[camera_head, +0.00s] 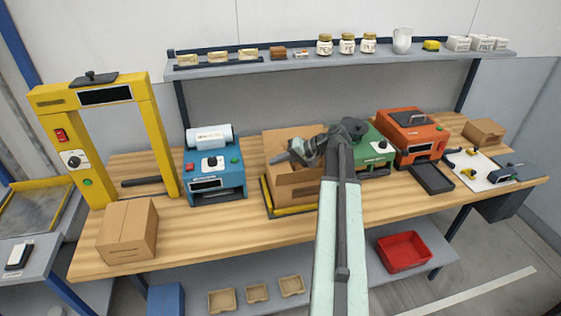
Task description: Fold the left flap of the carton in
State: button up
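An open brown cardboard carton (292,196) stands in a yellow-edged holder (285,211) at the middle of the workbench. A tall cardboard panel rises at its back left, and a front flap (298,178) shows at the near side. I cannot tell clearly which panel is the left flap. My gripper (281,158) is over the carton's left part, pointing left and down. Its fingers are too small to show whether they are open or shut. My arm and wrist hide the carton's right side and part of its opening.
A blue machine (214,175) stands left of the carton, and a green machine (376,150) and an orange machine (412,140) stand right. A yellow arch (158,140) and a closed box (127,232) are farther left. A shelf (340,62) runs behind. The bench front between box and carton is clear.

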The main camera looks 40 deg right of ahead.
jog(key=shift+o, duration=1)
jog(key=shift+w, duration=0.1)
